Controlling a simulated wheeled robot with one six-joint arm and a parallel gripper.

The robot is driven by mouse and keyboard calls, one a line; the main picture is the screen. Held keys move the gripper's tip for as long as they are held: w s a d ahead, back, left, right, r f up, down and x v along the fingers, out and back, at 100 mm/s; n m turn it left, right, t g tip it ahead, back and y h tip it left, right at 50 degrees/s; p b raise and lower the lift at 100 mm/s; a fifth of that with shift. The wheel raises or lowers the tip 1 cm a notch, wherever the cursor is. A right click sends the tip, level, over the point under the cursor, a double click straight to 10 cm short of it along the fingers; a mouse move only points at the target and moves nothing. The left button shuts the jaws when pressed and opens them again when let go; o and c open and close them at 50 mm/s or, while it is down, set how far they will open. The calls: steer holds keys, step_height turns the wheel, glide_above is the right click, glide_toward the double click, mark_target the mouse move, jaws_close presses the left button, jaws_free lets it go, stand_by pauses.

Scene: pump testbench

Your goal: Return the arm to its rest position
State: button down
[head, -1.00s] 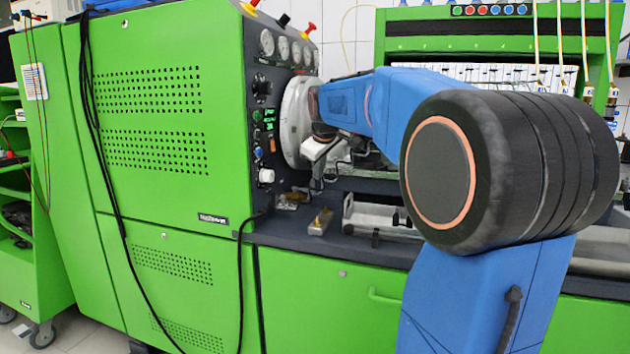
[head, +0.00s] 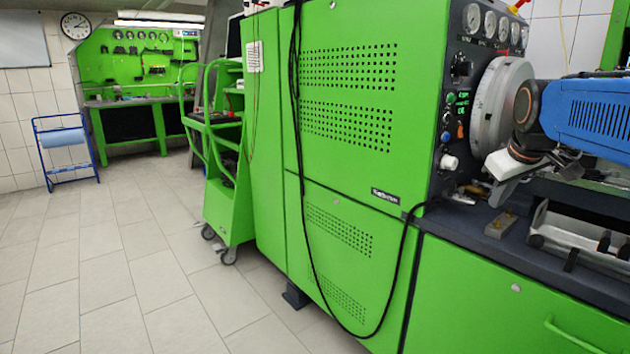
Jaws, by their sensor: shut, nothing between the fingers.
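My blue arm (head: 590,112) reaches in from the right edge over the test bench, and most of it is outside the picture. The gap between the gripper and the disc is hard to judge.
The green pump testbench (head: 345,90) fills the middle and right, with gauges (head: 490,24) on top. A black cable (head: 408,260) hangs down its front. A green trolley (head: 228,195) stands to its left. A blue rack (head: 65,150) is farther back. The tiled floor (head: 110,260) at left is clear.

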steer(key=s+a+f+m, duration=0.1)
steer(key=s+a+f, duration=0.3)
steer(key=s+f, duration=0.3)
steer(key=s+a+f+m+g+y, duration=0.1)
steer(key=s+a+f, duration=0.3)
steer(key=s+f, duration=0.3)
steer(key=s+a+f+y, duration=0.1)
steer(key=s+a+f, duration=0.4)
steer(key=s, duration=0.5)
step_height(320, 180, down, 2)
steer(key=shift+f+m, duration=0.1)
steer(key=shift+m, duration=0.3)
